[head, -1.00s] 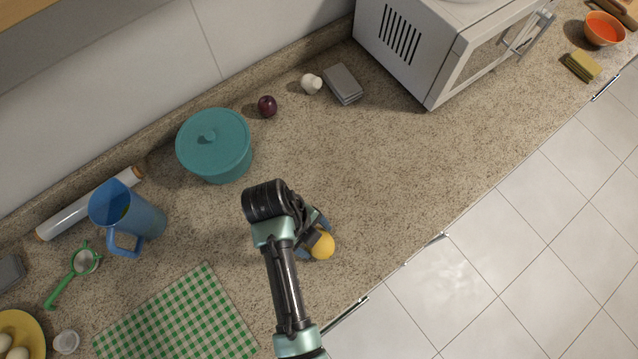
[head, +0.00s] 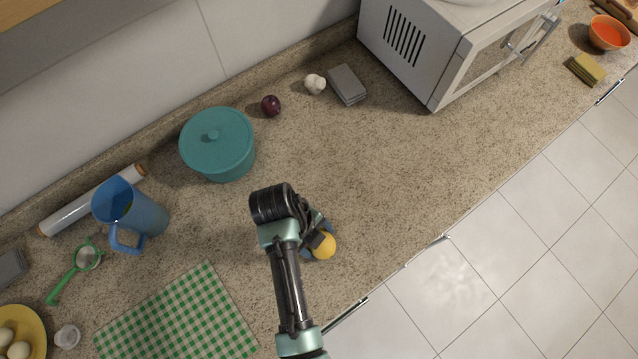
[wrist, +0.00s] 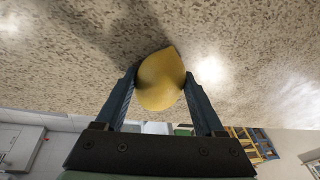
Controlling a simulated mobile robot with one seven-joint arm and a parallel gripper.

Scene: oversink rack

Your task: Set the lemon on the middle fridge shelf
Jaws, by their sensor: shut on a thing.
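The yellow lemon (head: 323,245) is at my gripper (head: 317,243) over the front part of the speckled counter in the head view. In the wrist view the lemon (wrist: 161,80) sits between the two blue fingers of my gripper (wrist: 160,92), which is shut on it. The speckled counter surface lies close beyond the lemon; I cannot tell whether the lemon touches it. The fridge and its middle shelf are not seen in these frames.
A teal pot (head: 218,145), a blue pitcher (head: 131,217) and a green checked cloth (head: 178,318) are on the counter to the left. A white microwave (head: 440,50) stands at the upper right.

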